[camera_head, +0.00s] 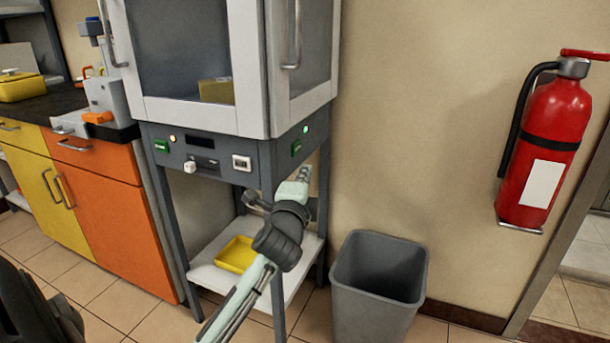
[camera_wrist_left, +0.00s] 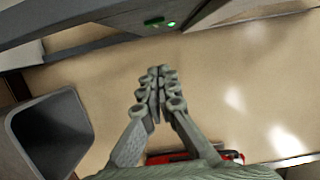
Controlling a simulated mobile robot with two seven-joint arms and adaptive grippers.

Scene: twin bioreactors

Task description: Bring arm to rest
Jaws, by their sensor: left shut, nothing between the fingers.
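My left arm reaches up from the lower middle of the head view. Its gripper (camera_head: 303,175) is in front of the lower right part of the white and grey cabinet, near the control panel's side. In the left wrist view the left gripper's fingers (camera_wrist_left: 157,78) meet at their tips, with nothing between them. They point toward the beige wall and the cabinet's lower edge, where a green light shows. My right gripper is in neither view.
The cabinet (camera_head: 185,118) has a low shelf with a yellow tray (camera_head: 237,254). A grey bin (camera_head: 375,312) stands right of my arm. A red fire extinguisher (camera_head: 550,130) hangs on the right wall. An orange and yellow counter (camera_head: 110,220) is at left. Bare wall lies between cabinet and extinguisher.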

